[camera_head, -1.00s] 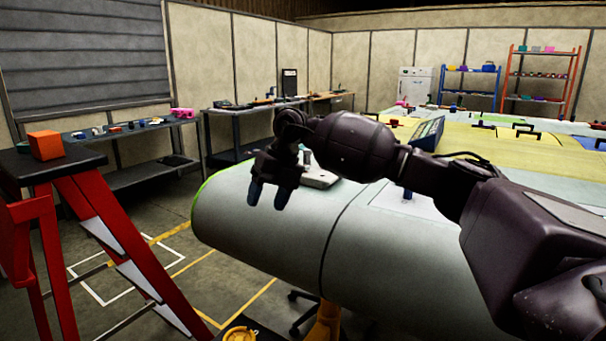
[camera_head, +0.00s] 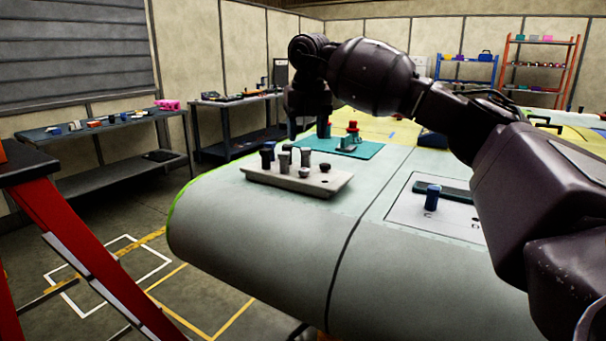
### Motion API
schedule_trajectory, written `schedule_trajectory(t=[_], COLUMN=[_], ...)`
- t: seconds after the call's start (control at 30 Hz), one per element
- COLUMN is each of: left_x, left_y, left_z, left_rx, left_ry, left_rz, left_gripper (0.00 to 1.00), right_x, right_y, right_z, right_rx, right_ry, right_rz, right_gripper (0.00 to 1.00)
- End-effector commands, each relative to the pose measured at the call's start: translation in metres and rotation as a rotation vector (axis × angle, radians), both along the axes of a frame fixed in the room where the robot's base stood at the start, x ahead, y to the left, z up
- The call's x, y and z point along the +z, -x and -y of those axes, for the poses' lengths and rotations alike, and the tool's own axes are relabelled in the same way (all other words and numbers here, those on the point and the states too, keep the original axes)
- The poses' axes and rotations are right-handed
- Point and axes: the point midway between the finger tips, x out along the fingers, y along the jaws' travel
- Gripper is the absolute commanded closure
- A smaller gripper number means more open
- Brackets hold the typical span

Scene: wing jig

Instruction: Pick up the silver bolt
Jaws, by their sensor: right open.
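A pale tray (camera_head: 325,187) on the wing's near left end holds several small upright pegs or bolts. My right gripper (camera_head: 308,132) points down, open and empty, above and behind the tray, apart from the bolts. Its fingertips partly overlap the things behind. My left gripper is out of view.
A teal mat (camera_head: 372,152) with red and teal parts lies behind the tray. A white panel (camera_head: 405,210) with a blue peg (camera_head: 432,197) is to the right. A red ladder (camera_head: 75,250) stands at the left, with open floor between it and the wing.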

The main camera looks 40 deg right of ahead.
Motion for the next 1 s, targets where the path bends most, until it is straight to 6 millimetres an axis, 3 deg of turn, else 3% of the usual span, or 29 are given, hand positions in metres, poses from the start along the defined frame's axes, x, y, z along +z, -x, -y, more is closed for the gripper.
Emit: schedule_trajectory(t=[0.03, 0.2, 0.47, 0.73, 1.0], left_x=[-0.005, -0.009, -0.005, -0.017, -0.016], left_y=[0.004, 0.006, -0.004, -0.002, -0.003], left_z=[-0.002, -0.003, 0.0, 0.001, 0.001], left_rx=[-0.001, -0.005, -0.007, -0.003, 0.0], left_ry=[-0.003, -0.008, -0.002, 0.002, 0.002], left_rz=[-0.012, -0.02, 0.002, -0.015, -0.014], left_gripper=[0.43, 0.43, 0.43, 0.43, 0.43], right_x=[-0.012, -0.036, -0.05, -0.088, -0.092], right_y=[-0.002, -0.005, -0.008, -0.013, -0.014], right_z=[0.001, 0.002, 0.003, 0.004, 0.004], right_rx=[0.0, 0.001, 0.0, 0.002, 0.001], right_ry=[0.0, 0.0, -0.001, 0.0, -0.002], right_rz=[-0.007, -0.006, -0.004, -0.008, -0.002], right_gripper=[0.43, 0.43, 0.43, 0.43, 0.43])
